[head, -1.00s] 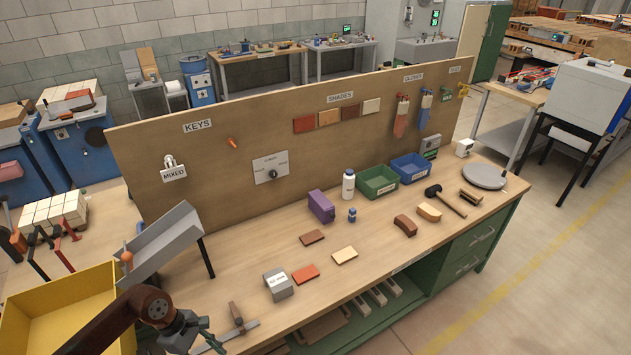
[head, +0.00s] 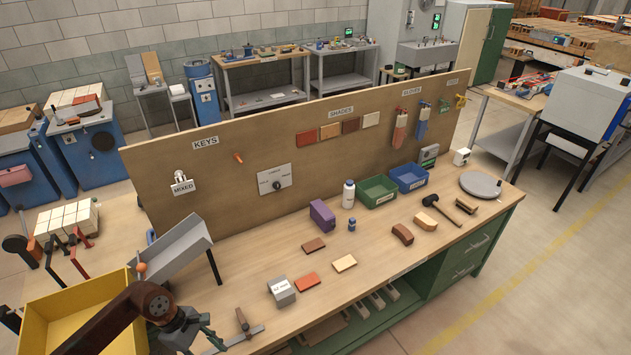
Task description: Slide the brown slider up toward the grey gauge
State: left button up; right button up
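A small brown piece (head: 242,319), which may be the brown slider, stands at the near edge of the workbench by a flat grey metal bar (head: 243,339). I cannot tell whether the two are joined. A grey block with a white label (head: 282,292), possibly the grey gauge, sits on the bench to the right and farther back. My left gripper (head: 203,337) is at the lower left, just left of the brown piece and apart from it. Its fingers are dark and small, so their opening is unclear. My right gripper is not in view.
Red-orange (head: 307,282), dark brown (head: 313,245) and cream (head: 344,263) tiles lie near the grey block. A grey sloped chute (head: 176,246) and a yellow bin (head: 52,312) stand at the left. The pegboard (head: 230,222) rises behind the bench. Bare wood lies between the chute and block.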

aim_at(245, 325)
jog(key=k, duration=0.95)
